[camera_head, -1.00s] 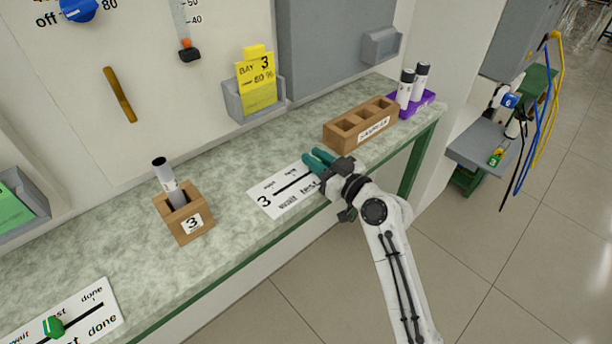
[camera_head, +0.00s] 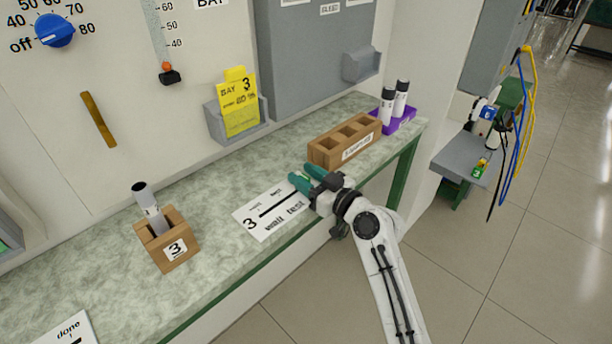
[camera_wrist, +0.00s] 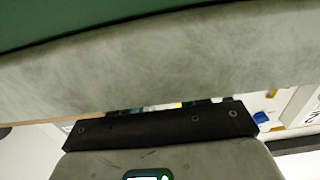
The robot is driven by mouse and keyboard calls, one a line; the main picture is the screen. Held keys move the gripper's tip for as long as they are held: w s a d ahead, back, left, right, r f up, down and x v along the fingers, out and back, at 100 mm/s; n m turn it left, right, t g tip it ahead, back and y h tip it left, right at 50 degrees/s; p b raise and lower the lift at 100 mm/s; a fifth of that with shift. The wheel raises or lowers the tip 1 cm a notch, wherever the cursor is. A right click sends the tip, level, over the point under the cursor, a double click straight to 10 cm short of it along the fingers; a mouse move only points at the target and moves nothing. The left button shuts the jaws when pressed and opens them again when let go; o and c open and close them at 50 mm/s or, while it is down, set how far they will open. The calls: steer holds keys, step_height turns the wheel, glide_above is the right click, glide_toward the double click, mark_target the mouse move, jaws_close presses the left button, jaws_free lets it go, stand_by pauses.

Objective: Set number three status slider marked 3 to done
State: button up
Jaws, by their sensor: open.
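The number 3 status slider is a white card (camera_head: 254,222) with a black slot, a large 3 and the words wait and test. It lies on the bench near its front edge. My gripper (camera_head: 300,176) is open over the card's right end, its two teal fingers apart. A small bit of bright green shows between the fingers, perhaps the slider knob; I cannot tell whether they touch it. My gripper hides the card's done end.
A wooden four-sided block (camera_head: 166,240) marked 3 holds a grey-white rod (camera_head: 149,206). A wooden rack with several slots (camera_head: 321,156) stands just behind my gripper. A purple holder (camera_head: 404,122) has two rods. Another slider card (camera_head: 72,332) is cut off at bottom left.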

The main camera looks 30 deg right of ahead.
steer(key=b+v, duration=0.1)
steer(key=v, duration=0.9)
steer(key=shift+s+d+b, duration=0.15)
steer(key=shift+s+b, duration=0.2)
steer(key=s+a+f+g+h+p, duration=0.1)
steer(key=s+a+f+g+p, duration=0.3)
steer(key=s+f+g, duration=0.6)
steer(key=s+d+f+m+g+h, duration=0.1)
steer(key=s+f+m+g+h, duration=0.1)
steer(key=s, duration=0.8)
steer(key=s+d+f+m+g+h, duration=0.1)
steer(key=s+f+g, duration=0.3)
steer(key=s, duration=0.6)
steer(key=shift+s+d+m+h+p, duration=0.25)
steer(key=shift+s+m+h+p, duration=0.2)
steer(key=shift+h, duration=0.45)
